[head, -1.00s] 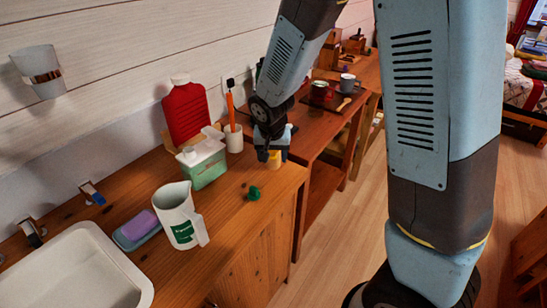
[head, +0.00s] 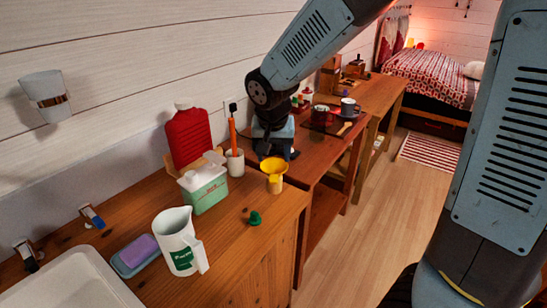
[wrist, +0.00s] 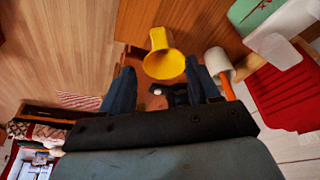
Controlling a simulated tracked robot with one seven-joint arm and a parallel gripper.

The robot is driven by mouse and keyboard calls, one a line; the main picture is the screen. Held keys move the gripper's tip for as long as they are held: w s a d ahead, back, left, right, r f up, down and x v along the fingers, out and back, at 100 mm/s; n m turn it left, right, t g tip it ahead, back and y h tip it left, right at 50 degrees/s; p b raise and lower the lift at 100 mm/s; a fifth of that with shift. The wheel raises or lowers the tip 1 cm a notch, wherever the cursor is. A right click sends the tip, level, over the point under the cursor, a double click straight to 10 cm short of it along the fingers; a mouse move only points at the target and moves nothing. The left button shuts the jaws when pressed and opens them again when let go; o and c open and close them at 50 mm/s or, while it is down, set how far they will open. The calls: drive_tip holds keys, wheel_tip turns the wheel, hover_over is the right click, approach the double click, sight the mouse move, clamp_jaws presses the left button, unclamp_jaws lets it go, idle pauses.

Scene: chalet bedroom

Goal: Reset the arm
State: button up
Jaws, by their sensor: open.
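My gripper (head: 278,152) is above the wooden counter and the lower bench, just behind a yellow funnel (head: 274,174) in the head view. In the wrist view its two dark fingers (wrist: 161,88) are spread apart with nothing held between them. The funnel (wrist: 165,62) shows just beyond the fingertips, standing near the counter's edge. My arm reaches in from the upper right of the head view, bent at a joint above the bench.
A white cup with an orange brush (head: 235,162), a green-and-white container (head: 203,187), a red bottle (head: 188,135), a pitcher (head: 180,243) and a green stopper (head: 254,218) stand on the counter (head: 222,235). Mugs stand on the bench behind. Wooden floor (head: 345,225) is clear at right.

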idle(0.4)
drive_tip(key=s+d+r+t, duration=0.1)
drive_tip(key=s+d+r, duration=0.5)
drive_tip(key=s+d, duration=0.2)
drive_tip(key=s+d+r+n+t, duration=0.1)
drive_tip(key=s+d+r, duration=0.6)
drive_tip(key=d, duration=0.5)
drive_tip(key=shift+s+d+r, duration=0.15)
drive_tip(key=shift+s+d, duration=0.05)
drive_tip(key=shift+s, duration=1.05)
